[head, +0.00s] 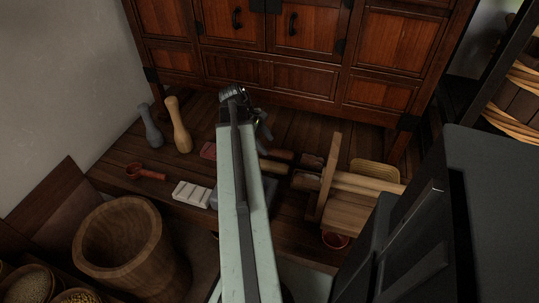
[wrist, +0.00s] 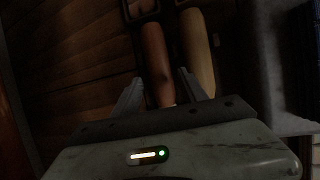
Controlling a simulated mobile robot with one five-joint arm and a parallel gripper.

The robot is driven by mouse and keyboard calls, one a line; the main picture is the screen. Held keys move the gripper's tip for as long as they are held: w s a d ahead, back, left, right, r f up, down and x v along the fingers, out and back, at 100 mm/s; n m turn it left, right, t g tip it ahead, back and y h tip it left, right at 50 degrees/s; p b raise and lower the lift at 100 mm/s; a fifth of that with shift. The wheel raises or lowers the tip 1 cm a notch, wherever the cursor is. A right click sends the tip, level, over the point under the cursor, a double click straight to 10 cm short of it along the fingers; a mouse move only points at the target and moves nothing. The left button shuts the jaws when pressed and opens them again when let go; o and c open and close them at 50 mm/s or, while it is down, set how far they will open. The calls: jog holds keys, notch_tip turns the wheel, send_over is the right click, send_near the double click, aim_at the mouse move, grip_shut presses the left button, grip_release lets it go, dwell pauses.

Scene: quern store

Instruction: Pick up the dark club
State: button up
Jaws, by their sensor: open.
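A dark reddish-brown club (wrist: 155,55) lies lengthwise between the fingers of my gripper (wrist: 160,88) in the wrist view. My gripper (head: 264,128) is open there, at the end of my arm and close to the club. I cannot tell whether its fingers touch it. A lighter tan club (wrist: 197,50) lies alongside, right of the dark one in the wrist view.
A grey pestle (head: 151,126) and a tan pestle (head: 179,125) stand at left. A white block (head: 192,194), a red ladle (head: 145,172) and a wooden tub (head: 122,240) are nearer. A wooden press (head: 327,185) stands right; a cabinet (head: 300,50) closes the back.

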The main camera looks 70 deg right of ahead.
aim_at(270, 149)
jog(key=b+x, duration=0.4)
jog(key=x, duration=0.1)
jog(key=shift+w+f+b, duration=0.1)
jog(key=shift+f+b, duration=0.25)
jog(key=shift+b, duration=0.05)
jog(key=shift+r, duration=0.2)
grip_shut()
jog(key=shift+r+p, duration=0.15)
jog(key=shift+p, duration=0.2)
